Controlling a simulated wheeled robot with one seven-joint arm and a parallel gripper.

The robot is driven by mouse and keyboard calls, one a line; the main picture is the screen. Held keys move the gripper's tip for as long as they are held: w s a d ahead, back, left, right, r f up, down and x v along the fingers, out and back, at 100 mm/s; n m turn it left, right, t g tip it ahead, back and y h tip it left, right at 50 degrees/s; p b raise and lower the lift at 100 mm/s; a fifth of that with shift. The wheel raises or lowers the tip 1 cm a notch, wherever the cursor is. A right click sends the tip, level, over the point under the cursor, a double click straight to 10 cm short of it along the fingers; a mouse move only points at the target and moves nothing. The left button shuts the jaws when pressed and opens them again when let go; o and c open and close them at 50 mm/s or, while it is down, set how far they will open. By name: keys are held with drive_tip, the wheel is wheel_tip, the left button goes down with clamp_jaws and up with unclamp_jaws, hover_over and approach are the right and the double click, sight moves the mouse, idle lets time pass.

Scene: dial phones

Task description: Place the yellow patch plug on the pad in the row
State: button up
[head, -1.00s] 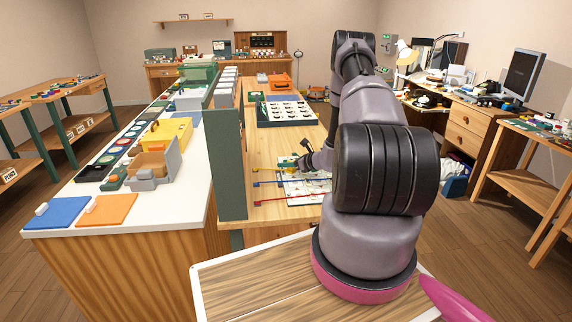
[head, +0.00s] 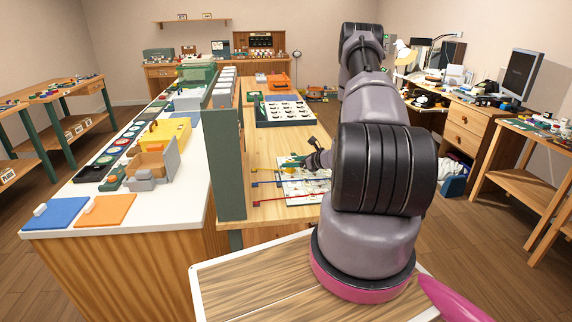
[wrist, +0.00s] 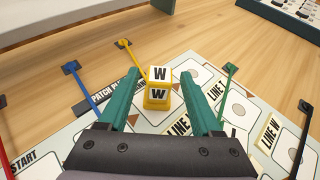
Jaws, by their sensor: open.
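A yellow block marked W (wrist: 157,92), apparently the yellow patch plug, is on a printed board (wrist: 232,140), which also shows in the head view (head: 308,188). It sits over a white pad (wrist: 150,117), partly hidden by it. My gripper (wrist: 161,82) is open, its green fingers on either side of the block with gaps visible. In the head view my gripper (head: 306,160) is low over the board, too small to show the block clearly.
Coloured rods with dark ends lie around the board: blue (wrist: 82,85), yellow (wrist: 132,55), green (wrist: 227,85). A tray of round pieces (head: 288,112) is farther back. A tall green panel (head: 228,165) edges the table's left side. Bare wood (wrist: 210,35) lies beyond the board.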

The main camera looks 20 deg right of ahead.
drive_tip(key=v, duration=0.8)
drive_tip(key=s+a+r+n+g+y, duration=0.1)
drive_tip(key=s+a+r+n+g, duration=0.1)
drive_tip(key=a+r+n, duration=0.5)
drive_tip(key=s+a+r+n+g+y, duration=0.15)
drive_tip(key=a+r, duration=0.35)
drive_tip(key=r, duration=0.6)
drive_tip(key=s+a+r+n+g+y, duration=0.1)
drive_tip(key=s+a+r+n+g, duration=0.15)
drive_tip(key=a+r+n, duration=0.5)
drive_tip(key=s+a+r+n+h, duration=0.1)
drive_tip(key=s+r+n+h, duration=0.3)
drive_tip(key=s+r, duration=0.5)
drive_tip(key=s+a+r+n+t+h, duration=0.1)
drive_tip(key=s+r+n+h, duration=0.3)
drive_tip(key=s+r, duration=0.5)
drive_tip(key=shift+s+a+r+n, duration=0.2)
drive_tip(key=shift+s+a+n, duration=0.7)
drive_tip(key=shift+s, duration=1.8)
drive_tip(key=shift+d, duration=0.25)
